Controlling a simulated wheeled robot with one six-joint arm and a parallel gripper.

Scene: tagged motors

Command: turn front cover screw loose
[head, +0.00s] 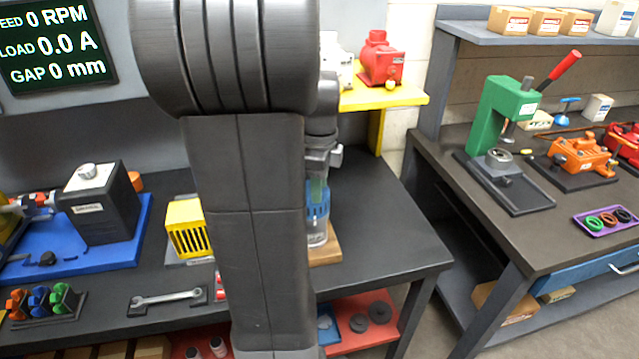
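No front cover screw can be made out in the head view. My arm covers the middle of the picture. My gripper (318,180) shows only in part at the arm's right edge, pointing down just above or at a blue and grey unit (317,208). That unit stands upright on a tan wooden block (327,252) on the black bench, its left side hidden by my arm. I cannot tell whether the gripper touches it, or whether the fingers are open or shut.
A yellow slotted box (187,229) and a wrench (166,298) lie left of my arm. A black block (98,203) stands on a blue plate. A yellow shelf (385,97) holds a red motor (381,62). A green press (497,118) stands on the right bench.

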